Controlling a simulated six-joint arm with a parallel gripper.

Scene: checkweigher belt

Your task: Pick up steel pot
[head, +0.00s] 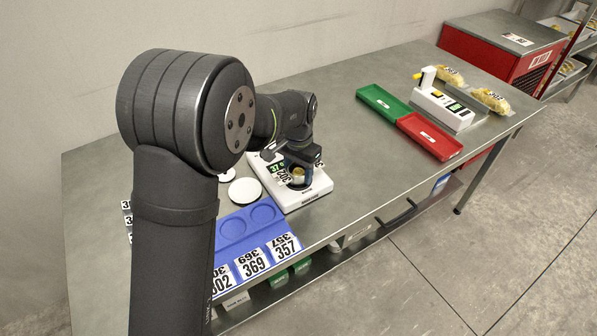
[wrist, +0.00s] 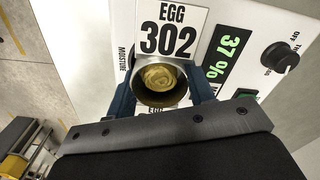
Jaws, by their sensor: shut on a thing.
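The steel pot (wrist: 160,84) is a small round metal cup with yellowish contents, seen from above in the wrist view. My gripper (wrist: 160,94) is shut on it, with one blue finger on each side. In the head view the pot (head: 298,175) shows below my gripper (head: 299,165), at the dark round well of the white moisture meter (head: 311,195). I cannot tell whether the pot rests in the well or is slightly raised. The meter also fills much of the wrist view. Its green display reads 37 %, beside a card (wrist: 168,32) marked EGG 302.
A blue tray (head: 233,229) with round recesses and number cards 302, 369 and 357 lies left of the meter. A white disc (head: 245,191) lies beside it. Green (head: 383,103) and red (head: 430,136) trays, another white device (head: 443,108) and pasta bags (head: 491,99) stand farther right.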

